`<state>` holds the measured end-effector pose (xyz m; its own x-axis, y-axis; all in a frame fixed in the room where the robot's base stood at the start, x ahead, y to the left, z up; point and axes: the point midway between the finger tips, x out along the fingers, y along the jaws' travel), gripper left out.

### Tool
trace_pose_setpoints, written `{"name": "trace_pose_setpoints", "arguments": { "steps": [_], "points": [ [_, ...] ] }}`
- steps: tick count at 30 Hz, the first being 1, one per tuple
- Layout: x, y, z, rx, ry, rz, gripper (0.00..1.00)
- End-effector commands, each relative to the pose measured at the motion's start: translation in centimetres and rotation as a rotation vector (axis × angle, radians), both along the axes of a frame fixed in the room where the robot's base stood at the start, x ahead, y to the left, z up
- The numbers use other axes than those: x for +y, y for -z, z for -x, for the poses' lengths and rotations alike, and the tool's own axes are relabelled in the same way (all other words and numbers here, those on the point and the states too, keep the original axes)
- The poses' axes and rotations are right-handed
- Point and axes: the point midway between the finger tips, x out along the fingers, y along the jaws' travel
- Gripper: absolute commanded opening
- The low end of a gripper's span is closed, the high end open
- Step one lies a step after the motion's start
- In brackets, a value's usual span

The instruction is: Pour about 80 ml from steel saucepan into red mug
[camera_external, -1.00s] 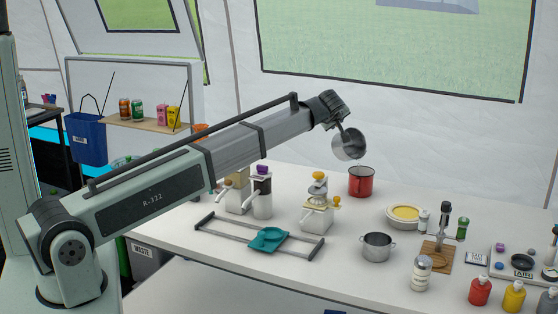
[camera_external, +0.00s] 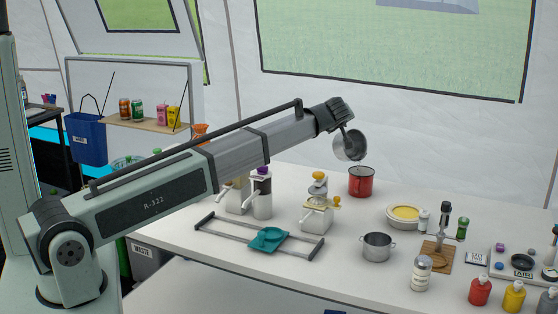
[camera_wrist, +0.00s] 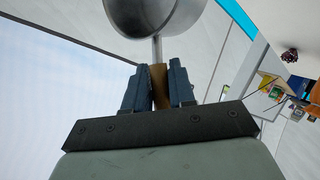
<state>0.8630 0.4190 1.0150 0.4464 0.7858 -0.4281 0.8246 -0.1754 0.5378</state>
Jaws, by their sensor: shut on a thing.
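The steel saucepan (camera_external: 350,146) is held in the air just above and slightly left of the red mug, tilted on its side in the external view. My gripper (camera_wrist: 158,88) is shut on its brown handle in the wrist view, where the pan's underside or bowl (camera_wrist: 155,14) shows at the top edge. The red mug (camera_external: 361,184) stands upright on the white table below the pan; its dark opening shows, but its contents cannot be made out. No stream of liquid is visible between pan and mug.
A two-handled steel pot (camera_external: 377,246), a bowl with yellow contents (camera_external: 404,215) and a white-bodied grinder (camera_external: 317,212) stand around the mug. A teal piece on a rail frame (camera_external: 268,239) lies nearer the front. The table right behind the mug is clear.

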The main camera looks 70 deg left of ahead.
Motion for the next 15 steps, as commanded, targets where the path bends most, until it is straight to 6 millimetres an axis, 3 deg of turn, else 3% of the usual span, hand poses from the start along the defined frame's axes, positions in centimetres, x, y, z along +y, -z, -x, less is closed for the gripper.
{"name": "trace_pose_setpoints", "arguments": {
  "steps": [15],
  "points": [
    [-0.73, 0.29, -0.19, 0.017, 0.0, -0.062, 0.0]
  ]
}}
